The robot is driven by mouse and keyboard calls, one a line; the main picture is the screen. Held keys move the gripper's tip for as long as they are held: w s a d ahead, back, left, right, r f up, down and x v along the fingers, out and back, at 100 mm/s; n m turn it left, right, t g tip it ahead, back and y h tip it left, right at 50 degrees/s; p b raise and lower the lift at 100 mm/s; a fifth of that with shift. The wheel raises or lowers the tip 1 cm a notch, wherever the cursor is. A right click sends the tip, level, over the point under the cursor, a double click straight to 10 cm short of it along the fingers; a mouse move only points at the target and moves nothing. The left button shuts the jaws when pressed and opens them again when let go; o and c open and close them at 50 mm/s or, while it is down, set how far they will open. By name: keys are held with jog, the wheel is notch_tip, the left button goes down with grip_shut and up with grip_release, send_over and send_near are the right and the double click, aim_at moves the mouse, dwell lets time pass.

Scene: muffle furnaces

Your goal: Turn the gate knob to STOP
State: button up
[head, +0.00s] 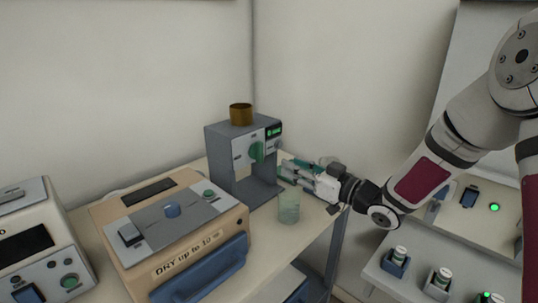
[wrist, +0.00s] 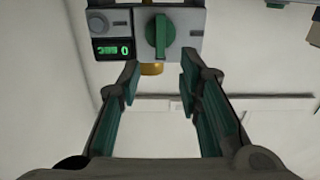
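The grey machine (head: 220,155) stands at the back of the bench and has a large green knob (head: 257,152) on its front. I take this to be the gate knob. In the wrist view the green knob (wrist: 161,37) has a bar-shaped grip standing about upright in the picture; no STOP label is readable. My gripper (head: 284,171) is to the right of the machine, apart from the knob. In the wrist view my gripper (wrist: 160,88) is open and empty, with the knob ahead, beyond its fingertips.
A lit green display (wrist: 111,50) sits beside the knob. A brass cup (head: 241,114) tops the machine. A translucent cup (head: 289,207) stands just below my gripper. A tan drying box (head: 130,240) with a blue handle is at left. Small bottles in holders (head: 395,262) are at lower right.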

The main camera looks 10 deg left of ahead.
aim_at(262, 151)
jog(key=x, duration=1.1)
grip_shut()
